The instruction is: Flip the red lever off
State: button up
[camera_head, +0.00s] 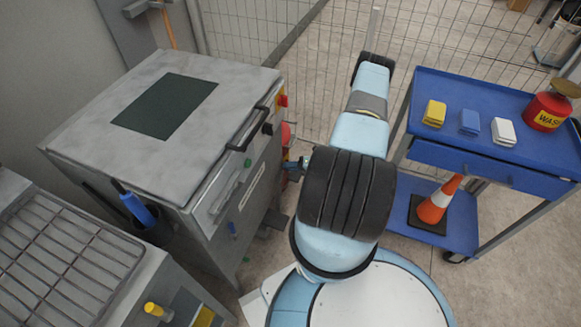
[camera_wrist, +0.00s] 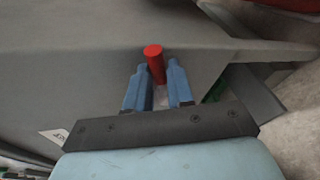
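The red lever (camera_wrist: 154,62) shows in the wrist view as a short red cylinder standing out from the grey machine side. My gripper (camera_wrist: 157,73) is open, with one blue finger on each side of the lever's lower part. A gap seems to show between the lever and each finger; I cannot tell whether either touches. In the head view my gripper (camera_head: 293,170) is beside the right side of the grey roller coater (camera_head: 75,120), mostly hidden behind my arm. I cannot make out the lever there.
The machine has a black handle (camera_head: 247,130) on its front edge. A blue cart (camera_head: 470,90) with folded cloths and a red can stands at the right, an orange cone (camera_head: 437,203) on its lower shelf. A wire fence (camera_head: 330,60) runs behind. A rack table (camera_head: 60,250) stands at lower left.

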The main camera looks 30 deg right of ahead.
grip_shut()
jog(key=shift+d, duration=0.2)
